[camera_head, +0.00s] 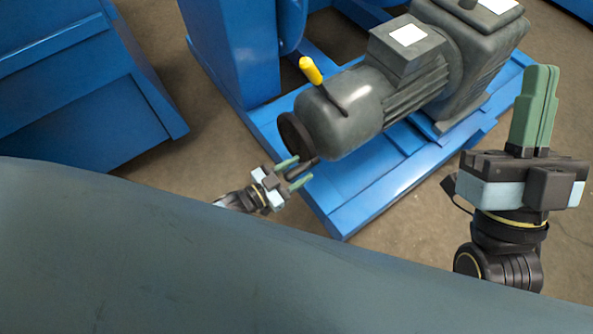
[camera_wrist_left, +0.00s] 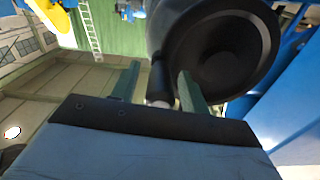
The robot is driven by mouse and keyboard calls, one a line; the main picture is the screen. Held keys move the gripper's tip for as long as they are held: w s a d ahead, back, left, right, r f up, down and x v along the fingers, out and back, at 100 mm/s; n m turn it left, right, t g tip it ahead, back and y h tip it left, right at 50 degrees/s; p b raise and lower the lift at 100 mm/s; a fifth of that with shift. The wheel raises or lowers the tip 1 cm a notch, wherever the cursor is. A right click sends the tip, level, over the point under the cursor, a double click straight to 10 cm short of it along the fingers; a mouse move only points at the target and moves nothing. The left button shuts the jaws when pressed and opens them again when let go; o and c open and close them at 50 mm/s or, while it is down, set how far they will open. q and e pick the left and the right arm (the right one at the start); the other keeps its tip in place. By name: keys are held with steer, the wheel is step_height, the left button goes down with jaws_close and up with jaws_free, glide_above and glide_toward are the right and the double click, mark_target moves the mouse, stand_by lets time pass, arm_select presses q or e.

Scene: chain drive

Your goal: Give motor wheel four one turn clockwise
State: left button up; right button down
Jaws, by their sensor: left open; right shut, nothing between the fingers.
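The motor wheel (camera_head: 295,136) is a dark disc on the near end of a grey motor (camera_head: 350,108). No number shows on it. A dark handle (camera_head: 303,165) sticks out at its lower edge. In the left wrist view the wheel (camera_wrist_left: 225,48) fills the upper right, and the handle (camera_wrist_left: 160,84) stands between the fingers. My left gripper (camera_head: 293,172) is open, with a green finger on each side of the handle; I cannot tell whether either touches it. My right gripper (camera_head: 540,72) is shut and empty, away from the wheel at the right.
The motor sits on a blue base frame (camera_head: 370,186). A yellow-tipped lever (camera_head: 311,70) rises from the motor. Blue machine housings (camera_head: 75,95) stand at the left. A large grey surface (camera_head: 200,270) covers the foreground. Brown floor (camera_head: 420,212) is bare between base and right gripper.

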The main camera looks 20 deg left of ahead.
arm_select(q)
steer(key=shift+c, duration=0.2)
jaws_close()
stand_by(0.3)
